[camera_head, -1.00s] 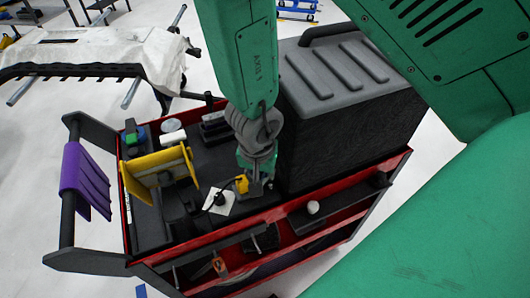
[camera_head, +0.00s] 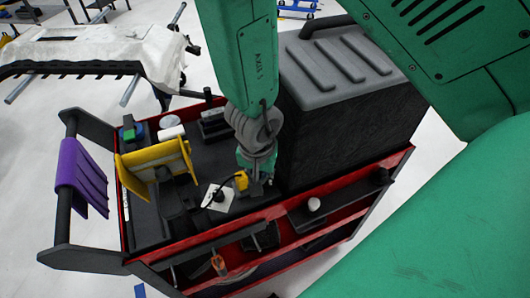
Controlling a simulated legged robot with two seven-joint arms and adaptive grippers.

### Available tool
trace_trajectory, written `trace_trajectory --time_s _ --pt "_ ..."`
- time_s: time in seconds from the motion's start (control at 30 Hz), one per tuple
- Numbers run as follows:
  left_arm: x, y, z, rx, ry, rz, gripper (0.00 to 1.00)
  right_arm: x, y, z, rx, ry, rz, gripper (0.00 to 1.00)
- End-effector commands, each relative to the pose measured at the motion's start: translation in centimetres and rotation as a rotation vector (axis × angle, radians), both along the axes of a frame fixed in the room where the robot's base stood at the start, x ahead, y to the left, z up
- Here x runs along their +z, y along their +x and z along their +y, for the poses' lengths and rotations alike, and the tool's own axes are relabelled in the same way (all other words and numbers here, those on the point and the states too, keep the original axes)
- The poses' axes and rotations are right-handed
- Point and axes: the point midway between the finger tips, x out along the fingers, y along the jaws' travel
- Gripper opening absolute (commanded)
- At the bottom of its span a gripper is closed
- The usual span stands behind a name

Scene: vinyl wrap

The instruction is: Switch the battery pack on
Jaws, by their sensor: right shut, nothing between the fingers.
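My right gripper (camera_head: 254,184) hangs over the top of the red and black cart, its fingers small and partly hidden. It is shut and empty. Right beside its fingers is a small yellow block (camera_head: 240,180) with a black cable, which may be the battery pack; I cannot tell whether they touch. The cable runs left to a white square plate (camera_head: 218,198) with a dark round part on it. The switch is too small to make out. My left gripper is not in view.
On the cart (camera_head: 258,215) stand a yellow bracket (camera_head: 150,160) at left and a big black case with a grey lid (camera_head: 335,65) close right of my gripper. A purple cloth (camera_head: 82,177) hangs on the handle. Lower shelves hold small tools.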

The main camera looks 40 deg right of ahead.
Motion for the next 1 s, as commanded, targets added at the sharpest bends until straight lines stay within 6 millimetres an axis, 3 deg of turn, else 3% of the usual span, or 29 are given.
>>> trace_trajectory --time_s 0.17,1.0 --pt "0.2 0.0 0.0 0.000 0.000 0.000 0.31 0.2 0.0 0.0 -0.001 0.000 0.001 0.00" --pt "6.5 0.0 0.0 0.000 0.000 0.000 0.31 6.9 0.0 0.0 0.001 0.000 0.002 0.00"
